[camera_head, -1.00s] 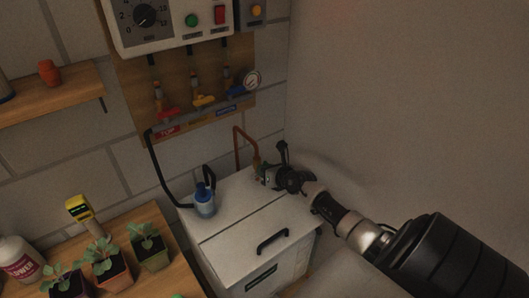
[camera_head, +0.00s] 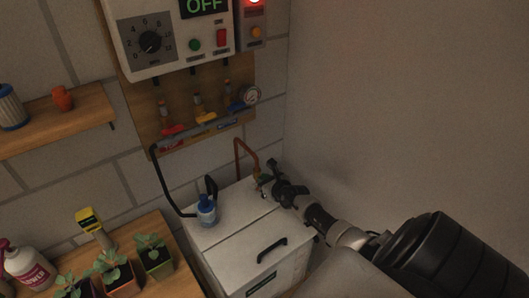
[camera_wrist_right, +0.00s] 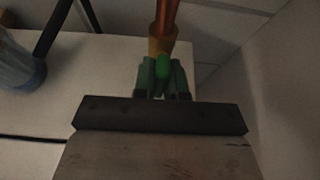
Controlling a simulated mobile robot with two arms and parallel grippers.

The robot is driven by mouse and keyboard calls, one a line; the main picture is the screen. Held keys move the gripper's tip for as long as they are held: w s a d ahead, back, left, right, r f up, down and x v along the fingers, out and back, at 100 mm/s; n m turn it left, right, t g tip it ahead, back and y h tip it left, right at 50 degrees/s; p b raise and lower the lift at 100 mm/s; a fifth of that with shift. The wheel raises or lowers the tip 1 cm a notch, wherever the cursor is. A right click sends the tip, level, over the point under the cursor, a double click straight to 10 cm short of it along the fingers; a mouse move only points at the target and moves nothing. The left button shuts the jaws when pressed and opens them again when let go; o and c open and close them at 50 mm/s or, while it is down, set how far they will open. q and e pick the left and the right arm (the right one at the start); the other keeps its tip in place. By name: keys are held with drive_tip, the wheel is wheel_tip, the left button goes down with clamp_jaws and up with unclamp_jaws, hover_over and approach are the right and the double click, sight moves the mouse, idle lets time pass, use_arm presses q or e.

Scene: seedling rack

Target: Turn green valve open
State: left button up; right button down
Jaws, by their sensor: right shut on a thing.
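The green valve (camera_head: 264,178) sits at the lower end of a copper pipe, just above the back of the white cabinet. My right gripper (camera_head: 268,182) reaches it from the right and covers much of it. In the right wrist view, the green handle (camera_wrist_right: 162,66) stands between the two fingers of my right gripper (camera_wrist_right: 163,76), which are shut on it. A brass fitting (camera_wrist_right: 162,45) and the copper pipe rise behind the handle. The exact angle of the handle is hard to tell. My left gripper is not in view.
A control box (camera_head: 180,40) reading OFF and red, yellow and blue valves are on the wall. Seedlings stand on a wooden bench (camera_head: 170,236) at left. A bare wall (camera_head: 400,100) is at right.

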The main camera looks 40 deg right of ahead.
drive_tip(key=c, duration=1.2)
unclamp_jaws()
drive_tip(key=shift+s+r, duration=0.1)
drive_tip(key=shift+s, duration=0.15)
drive_tip(key=shift+p+v, duration=1.1)
drive_tip(key=shift+v, duration=4)
